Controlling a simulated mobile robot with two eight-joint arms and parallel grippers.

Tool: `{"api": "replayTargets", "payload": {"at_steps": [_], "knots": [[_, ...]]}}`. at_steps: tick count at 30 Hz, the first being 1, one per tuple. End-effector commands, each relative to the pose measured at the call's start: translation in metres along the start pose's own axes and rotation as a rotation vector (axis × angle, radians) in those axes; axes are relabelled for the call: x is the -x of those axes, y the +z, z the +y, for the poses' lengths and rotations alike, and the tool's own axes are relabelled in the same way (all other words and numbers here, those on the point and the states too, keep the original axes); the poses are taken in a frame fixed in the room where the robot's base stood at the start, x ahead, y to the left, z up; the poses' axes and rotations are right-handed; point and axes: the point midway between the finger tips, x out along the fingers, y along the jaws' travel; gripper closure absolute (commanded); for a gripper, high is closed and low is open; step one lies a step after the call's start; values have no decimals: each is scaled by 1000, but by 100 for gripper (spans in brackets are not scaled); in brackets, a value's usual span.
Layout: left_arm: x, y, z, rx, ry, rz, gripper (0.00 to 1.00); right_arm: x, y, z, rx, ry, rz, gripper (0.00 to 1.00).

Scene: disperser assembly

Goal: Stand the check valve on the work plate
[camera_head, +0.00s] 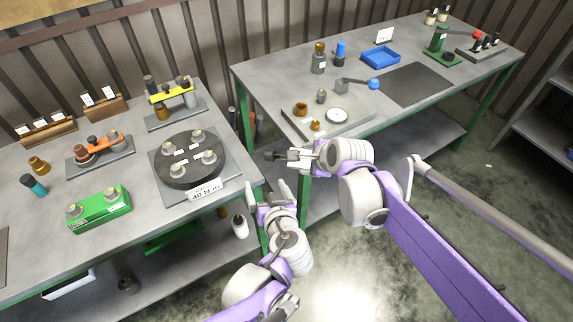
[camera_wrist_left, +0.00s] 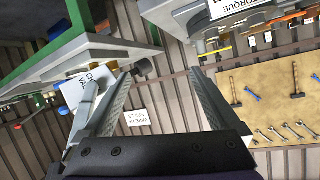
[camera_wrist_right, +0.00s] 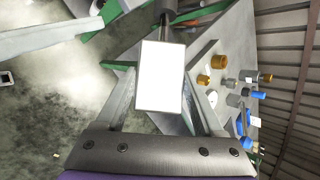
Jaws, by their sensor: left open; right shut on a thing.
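The held part, which looks like the check valve, has a dark stem and end (camera_head: 276,156) and a white label plate (camera_wrist_right: 160,75). My right gripper (camera_head: 300,157) is shut on it in the air between the two tables, with the part lying sideways. In the left wrist view its lettered label (camera_wrist_left: 88,86) is partly hidden by a finger. A pale grey plate (camera_head: 352,126), apparently the work plate, lies on the right table, right of and beyond my right gripper. My left gripper (camera_head: 268,192) is open and empty, below and left of the right one.
The grey plate bears brass parts (camera_head: 301,109), a small grey part (camera_head: 321,96) and a white disc (camera_head: 337,115). A blue tray (camera_head: 380,58) and a dark mat (camera_head: 415,84) lie beyond. The left table holds a black turntable (camera_head: 190,160) and a green block (camera_head: 100,210).

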Motion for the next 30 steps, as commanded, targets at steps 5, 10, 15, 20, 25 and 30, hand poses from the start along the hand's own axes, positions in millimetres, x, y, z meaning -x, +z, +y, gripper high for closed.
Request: {"api": "replayTargets", "payload": {"at_steps": [5,10,15,20,25,30], "knots": [[-9,25,-2,-37,56,-121,5,1,0,-1,-4,-3,3,100],[-14,56,2,-72,196,-271,5,1,0,-1,-3,-3,2,100],[-14,70,11,-69,363,-340,5,1,0,-1,-3,-3,2,100],[-13,64,16,-33,505,-325,5,1,0,-1,-3,-3,2,100],[-15,42,11,29,608,-236,5,1,0,-1,-3,-3,2,100],[-21,14,-5,94,642,-115,5,1,0,-1,-3,-3,2,100]]}}
